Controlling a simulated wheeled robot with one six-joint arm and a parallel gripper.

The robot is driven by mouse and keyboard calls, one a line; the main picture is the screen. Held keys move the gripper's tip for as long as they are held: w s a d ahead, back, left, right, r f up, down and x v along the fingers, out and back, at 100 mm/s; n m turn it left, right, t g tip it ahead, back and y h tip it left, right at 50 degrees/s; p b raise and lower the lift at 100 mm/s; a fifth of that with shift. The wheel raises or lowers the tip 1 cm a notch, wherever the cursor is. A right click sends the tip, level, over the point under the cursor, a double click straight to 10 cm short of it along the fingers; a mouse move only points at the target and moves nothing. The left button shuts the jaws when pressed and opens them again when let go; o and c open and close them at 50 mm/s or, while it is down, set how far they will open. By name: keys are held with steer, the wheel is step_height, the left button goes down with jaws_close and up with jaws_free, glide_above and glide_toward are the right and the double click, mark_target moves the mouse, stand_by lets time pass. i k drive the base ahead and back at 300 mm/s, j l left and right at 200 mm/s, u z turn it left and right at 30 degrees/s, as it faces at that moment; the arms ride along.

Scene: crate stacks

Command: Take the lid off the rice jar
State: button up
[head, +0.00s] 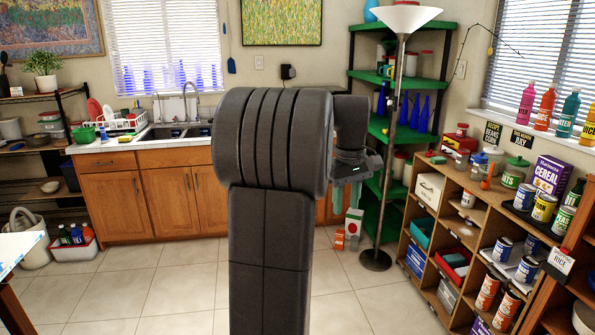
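I cannot pick out the rice jar or its lid for certain. A small white card reading "RICE" (562,261) is fixed to the wooden shelf at the right edge, and a pale round thing (585,318), cut off by the frame, is below it. A jar with a green lid (515,172) stands on the cubby shelf at right; its label is partly readable. My gripper (355,172) is partly hidden behind my dark arm in the middle, well left of these shelves.
The wooden cubby shelf (443,227) holds several cans, jars and boxes. A floor lamp (376,258) stands before the green corner shelf (440,82). Sink cabinets (120,205) line the back wall.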

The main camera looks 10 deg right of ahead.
mark_target(492, 150)
steer(key=i+z, duration=0.2)
steer(key=i, duration=0.35)
steer(key=i+j+z, duration=0.2)
steer(key=i, duration=0.4)
steer(key=i+z, duration=0.2)
steer(key=i, duration=0.35)
steer(key=i+l+z, duration=0.3)
steer(key=i+z, duration=0.7)
steer(key=i, duration=0.2)
steer(key=i+j+z, duration=0.25)
steer(key=i+z, duration=0.25)
steer(key=i, duration=0.15)
steer(key=i+l+u, duration=0.15)
steer(key=i, duration=0.4)
steer(key=i+l+u, duration=0.2)
steer(key=i+l, duration=0.2)
steer(key=i, duration=0.1)
